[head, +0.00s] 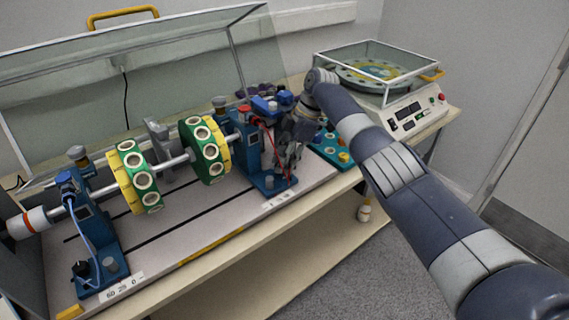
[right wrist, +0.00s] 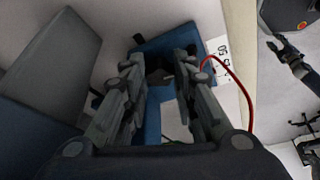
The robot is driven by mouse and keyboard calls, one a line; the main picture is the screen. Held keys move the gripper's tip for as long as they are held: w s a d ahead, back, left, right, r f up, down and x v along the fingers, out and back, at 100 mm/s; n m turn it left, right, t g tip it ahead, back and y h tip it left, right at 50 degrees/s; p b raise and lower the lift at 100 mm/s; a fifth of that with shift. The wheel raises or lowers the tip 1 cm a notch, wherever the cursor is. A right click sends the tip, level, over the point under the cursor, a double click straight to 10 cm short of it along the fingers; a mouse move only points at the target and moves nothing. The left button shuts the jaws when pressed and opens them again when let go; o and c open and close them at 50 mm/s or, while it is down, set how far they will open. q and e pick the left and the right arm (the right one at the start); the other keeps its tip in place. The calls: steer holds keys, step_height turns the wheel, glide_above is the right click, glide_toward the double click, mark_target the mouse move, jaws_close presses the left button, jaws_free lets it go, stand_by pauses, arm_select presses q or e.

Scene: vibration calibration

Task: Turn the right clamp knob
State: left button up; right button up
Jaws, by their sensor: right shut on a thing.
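The right clamp knob (right wrist: 160,75) is a dark knob at the blue right support, seen between my fingertips in the right wrist view. My right gripper (right wrist: 160,66) is shut on it, with one finger on each side. In the head view my right gripper (head: 286,152) reaches down at the right blue support (head: 268,182), and its fingers and arm hide the knob. A dark gripper, apparently my left one (right wrist: 293,62), shows small beyond the bench edge in the right wrist view; its finger opening is unclear.
A shaft with two green-yellow discs (head: 137,175) (head: 205,150) runs between the blue supports. A red cable (right wrist: 245,95) curves beside my right gripper. A raised clear cover (head: 140,75) stands behind. A boxed turntable unit (head: 385,75) is at the right.

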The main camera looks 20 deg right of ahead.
stand_by(0.3)
steer(key=o, duration=0.8)
steer(key=v, duration=1.2)
steer(key=shift+a, duration=0.1)
